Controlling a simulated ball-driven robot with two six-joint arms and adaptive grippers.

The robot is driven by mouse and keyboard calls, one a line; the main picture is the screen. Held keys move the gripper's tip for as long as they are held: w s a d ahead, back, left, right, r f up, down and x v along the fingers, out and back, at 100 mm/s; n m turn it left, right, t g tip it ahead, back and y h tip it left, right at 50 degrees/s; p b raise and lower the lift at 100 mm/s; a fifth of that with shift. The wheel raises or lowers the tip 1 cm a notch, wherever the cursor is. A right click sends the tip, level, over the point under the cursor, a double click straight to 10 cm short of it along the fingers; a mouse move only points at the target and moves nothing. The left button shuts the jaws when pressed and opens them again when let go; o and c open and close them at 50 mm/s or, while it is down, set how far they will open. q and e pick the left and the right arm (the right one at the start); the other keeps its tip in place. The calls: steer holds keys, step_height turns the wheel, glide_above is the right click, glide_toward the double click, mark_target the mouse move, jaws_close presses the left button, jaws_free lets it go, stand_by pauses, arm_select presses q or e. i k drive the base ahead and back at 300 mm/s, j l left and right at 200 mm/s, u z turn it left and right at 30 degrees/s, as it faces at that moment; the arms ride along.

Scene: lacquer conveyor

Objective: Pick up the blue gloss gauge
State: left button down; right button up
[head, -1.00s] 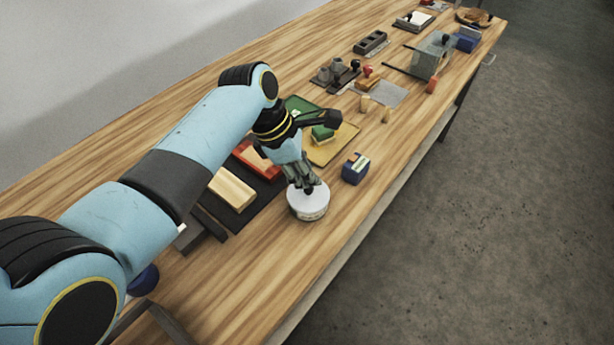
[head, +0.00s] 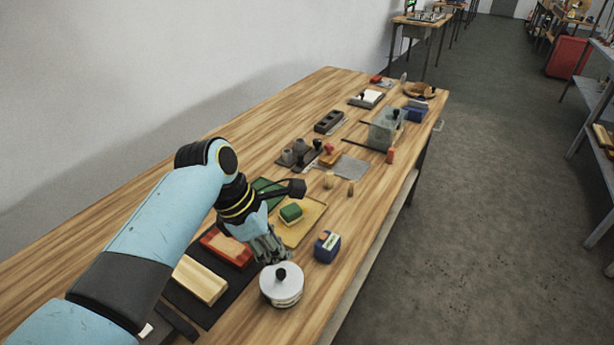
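The blue gloss gauge (head: 327,247) looks to be the small dark blue box with a pale patch on its upper face. It sits upright on the wooden bench (head: 345,215) near the front edge. My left gripper (head: 270,250) is to the left of the gauge and apart from it, just behind a white round pot (head: 282,290) with a black knob. The fingers point down and look close together; their gap is too small to judge. I see nothing clearly held. My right gripper is out of view.
A red-framed tray (head: 225,246) and a wooden block (head: 200,279) are left of my gripper. Another blue item (head: 415,114) stands at the far end. Bare bench lies right of the gauge.

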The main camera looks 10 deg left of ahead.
mark_target(325, 251)
steer(key=k+l, duration=0.65)
steer(key=k, duration=0.25)
